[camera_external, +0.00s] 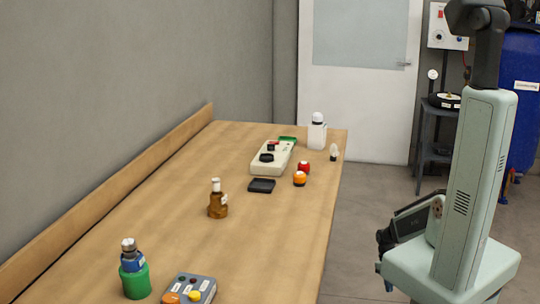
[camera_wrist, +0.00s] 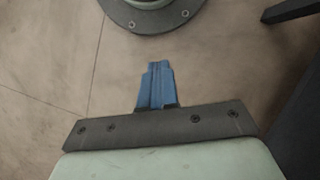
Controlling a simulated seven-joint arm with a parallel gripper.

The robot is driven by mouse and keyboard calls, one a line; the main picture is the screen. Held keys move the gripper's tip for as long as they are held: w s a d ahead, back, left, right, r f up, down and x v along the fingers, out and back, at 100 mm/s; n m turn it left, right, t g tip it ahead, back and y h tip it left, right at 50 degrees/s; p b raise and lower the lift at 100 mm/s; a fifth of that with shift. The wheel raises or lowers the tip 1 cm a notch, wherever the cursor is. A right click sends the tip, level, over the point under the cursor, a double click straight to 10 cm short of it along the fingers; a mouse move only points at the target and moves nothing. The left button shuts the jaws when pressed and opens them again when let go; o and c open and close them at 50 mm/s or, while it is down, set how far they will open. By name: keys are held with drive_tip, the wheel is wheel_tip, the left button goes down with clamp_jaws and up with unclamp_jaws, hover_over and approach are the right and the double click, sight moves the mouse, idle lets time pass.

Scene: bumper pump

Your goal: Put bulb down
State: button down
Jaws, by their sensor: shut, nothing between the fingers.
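A small whitish bulb-shaped thing (camera_external: 334,152), seemingly the bulb, stands at the right edge of the wooden table (camera_external: 265,215) near its far end. It is small in the picture and its details are unclear. My gripper (camera_wrist: 157,65) shows in the wrist view with its blue fingers together and nothing between them. It hangs over bare floor, away from the table. In the external view my arm is to the right of the table, and its fingers cannot be made out. The bulb does not show in the wrist view.
On the table are a white bottle (camera_external: 317,135), a pale device (camera_external: 271,157), red (camera_external: 303,167) and orange (camera_external: 299,179) buttons, a black tray (camera_external: 261,186), a brown bottle (camera_external: 217,203), a green holder (camera_external: 135,281) and a grey button box (camera_external: 191,288). The table's middle is largely clear.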

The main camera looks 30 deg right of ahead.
sight(332, 162)
drive_tip(key=w+d+r+m+t+y, duration=0.3)
drive_tip(key=w+d+r+m+t, duration=0.4)
drive_tip(key=w+d+r, duration=0.85)
drive_tip(key=w+r+m+t+y, duration=0.15)
drive_tip(key=w+r+t, duration=0.3)
drive_tip(key=r, duration=0.45)
drive_tip(key=w+r+t+y, duration=0.2)
drive_tip(key=w+r+t, duration=0.25)
drive_tip(key=r, duration=0.35)
drive_tip(key=w+r+t+y, duration=0.1)
drive_tip(key=w+r+t, duration=0.35)
drive_tip(key=r, duration=0.45)
drive_tip(key=s+a+x, duration=0.1)
drive_tip(key=a+x, duration=0.1)
drive_tip(key=x, duration=1.1)
drive_tip(key=shift+a+f, duration=0.3)
drive_tip(key=shift+a, duration=0.15)
drive_tip(key=shift+a, duration=0.1)
drive_tip(key=shift+w+a, duration=0.25)
drive_tip(key=shift+a, duration=0.7)
drive_tip(key=shift+w+a, duration=0.25)
drive_tip(key=shift+a, duration=0.7)
drive_tip(key=shift+w+a, duration=0.3)
drive_tip(key=shift+a, duration=0.7)
drive_tip(key=shift+d, duration=0.1)
